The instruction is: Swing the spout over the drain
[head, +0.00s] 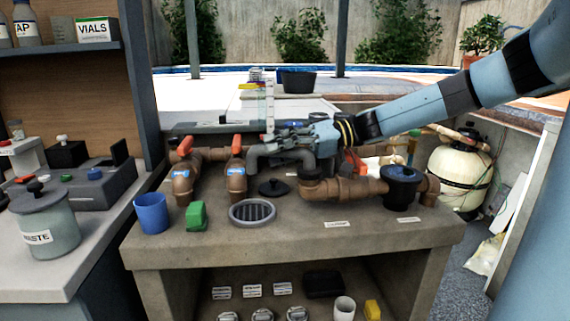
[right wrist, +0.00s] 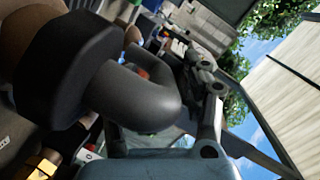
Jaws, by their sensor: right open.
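The grey spout (head: 262,155) is a curved pipe above the bench, behind the drain and to the right of the orange-handled valves. The round grated drain (head: 252,212) lies in the bench top in front of it. My right gripper (head: 283,141) is open at the spout, with its fingers close to the upper pipe; whether they touch it I cannot tell. In the right wrist view the spout (right wrist: 140,97) bends out of a dark collar, beside the gripper fingers (right wrist: 205,85). My left gripper is out of view.
A blue cup (head: 151,213) and a green block (head: 196,216) stand left of the drain. A black disc (head: 273,187) lies just behind it. Brown pipes with a dark blue-lidded pot (head: 401,187) fill the bench's right side.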

